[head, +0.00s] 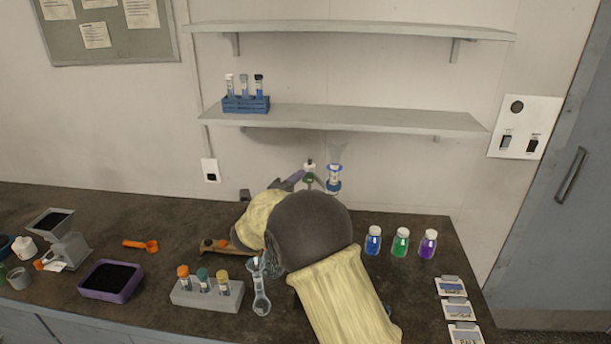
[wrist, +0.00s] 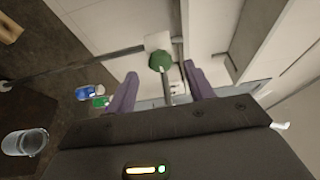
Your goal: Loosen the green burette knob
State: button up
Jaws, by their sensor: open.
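The green burette knob (wrist: 160,61) shows in the wrist view between the tips of two purple fingers, with a gap on both sides. A thin rod runs behind it, and a white block is just above it. My gripper (wrist: 161,78) is open and empty around the knob; I cannot tell whether the knob is fully inside the jaws. In the head view a small green part (head: 309,180) shows below a white cap, just right of a purple finger (head: 292,180). My arm hides most of the burette stand's lower part.
Glassware with blue bands (head: 334,178) stands close to the right of the knob. Blue (head: 373,241), green (head: 400,243) and purple (head: 428,245) bottles stand on the bench's right. A vial rack (head: 207,298) and glass flask (head: 261,300) are in front. A shelf (head: 350,119) hangs above.

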aim_at(307, 180)
jog(key=shift+p+x, duration=0.5)
jog(key=shift+x, duration=1.4)
jog(key=c, duration=1)
jog(key=shift+o, duration=0.2)
jog(key=shift+f+n+b, duration=0.3)
jog(key=shift+n+b, duration=0.1)
jog(key=shift+b, duration=0.5)
jog(key=shift+f+n+t+b, duration=0.1)
jog(key=shift+n+t+b, duration=0.5)
jog(key=shift+b, duration=0.45)
jog(key=shift+n+b, duration=0.8)
jog(key=shift+n, duration=0.1)
jog(key=shift+r+n, duration=0.2)
jog(key=shift+n, duration=0.2)
